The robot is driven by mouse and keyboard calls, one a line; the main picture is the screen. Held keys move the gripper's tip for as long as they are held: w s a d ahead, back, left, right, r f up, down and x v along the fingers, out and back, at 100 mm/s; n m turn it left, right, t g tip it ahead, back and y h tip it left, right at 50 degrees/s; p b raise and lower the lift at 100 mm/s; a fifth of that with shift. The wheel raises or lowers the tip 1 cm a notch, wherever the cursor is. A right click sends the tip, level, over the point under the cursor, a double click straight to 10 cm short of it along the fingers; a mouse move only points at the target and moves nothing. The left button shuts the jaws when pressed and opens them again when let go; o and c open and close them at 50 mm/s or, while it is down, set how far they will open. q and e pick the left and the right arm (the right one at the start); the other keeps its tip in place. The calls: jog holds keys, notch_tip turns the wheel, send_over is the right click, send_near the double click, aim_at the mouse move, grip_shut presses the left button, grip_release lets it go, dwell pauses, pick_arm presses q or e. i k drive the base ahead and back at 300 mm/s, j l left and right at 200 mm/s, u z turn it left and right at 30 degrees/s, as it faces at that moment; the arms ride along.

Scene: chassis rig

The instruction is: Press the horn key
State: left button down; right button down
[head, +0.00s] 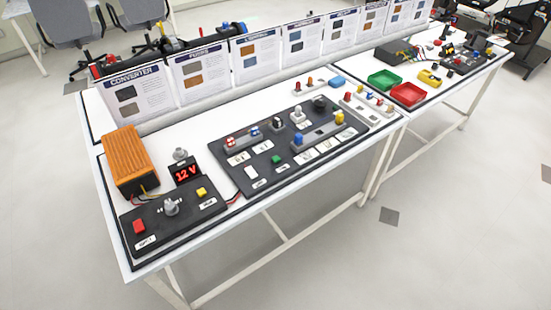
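The horn key cannot be told apart for sure, as the key labels are too small to read. The black control panel (155,227) at the front left carries a red key (139,226), a grey knob (171,207) and a yellow key (201,191). The larger dark board (265,186) to its right carries a green key (276,159), a white key (251,172) and several coloured parts. Neither of my grippers shows in the head view.
An orange converter box (130,158) and a display reading 12 V (185,172) stand behind the control panel. Upright cards (203,72) line the table's back.

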aim_at(276, 160)
jog(key=i+l+u, duration=0.15)
jog(key=l, duration=0.3)
jog(key=i+l+u, duration=0.15)
jog(key=l, duration=0.35)
jog(key=i+l+u, duration=0.15)
jog(key=l, duration=0.35)
jog(key=i+l+u, duration=0.15)
jog(key=l, duration=0.4)
jog(key=i+l+u, duration=0.15)
jog(key=l, duration=0.4)
jog(key=i+l+u, duration=0.1)
jog(key=l, duration=0.45)
